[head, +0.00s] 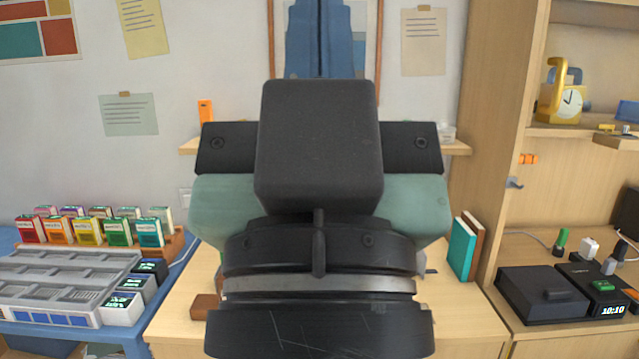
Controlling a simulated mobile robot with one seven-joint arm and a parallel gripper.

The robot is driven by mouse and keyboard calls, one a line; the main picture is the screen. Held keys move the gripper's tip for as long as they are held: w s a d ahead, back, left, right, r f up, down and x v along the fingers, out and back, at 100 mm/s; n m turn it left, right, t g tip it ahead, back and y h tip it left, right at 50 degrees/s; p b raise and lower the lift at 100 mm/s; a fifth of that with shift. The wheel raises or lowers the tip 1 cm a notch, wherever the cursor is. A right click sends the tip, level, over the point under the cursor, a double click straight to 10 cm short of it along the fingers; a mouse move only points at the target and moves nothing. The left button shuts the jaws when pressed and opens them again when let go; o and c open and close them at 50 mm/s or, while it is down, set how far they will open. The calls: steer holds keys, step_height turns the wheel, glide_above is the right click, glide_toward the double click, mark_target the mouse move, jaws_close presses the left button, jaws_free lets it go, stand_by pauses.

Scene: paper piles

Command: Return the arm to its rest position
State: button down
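My gripper (320,190) fills the middle of the head view, close to the camera and seen from behind. Its black wrist rings are at the bottom, a dark block is in front, and green-grey sides and a dark crossbar show to both sides. The fingers are hidden behind this body, so I cannot tell whether they are open, shut or holding anything. My arm covers much of the wooden desk (470,325) behind it.
A blue table (85,330) at left holds a grey rack (60,280) and several coloured boxes. Teal and brown books (463,248) stand at the desk's right.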

step_height(320, 180, up, 13)
steer(key=p, duration=1.1)
steer(key=shift+r, duration=0.15)
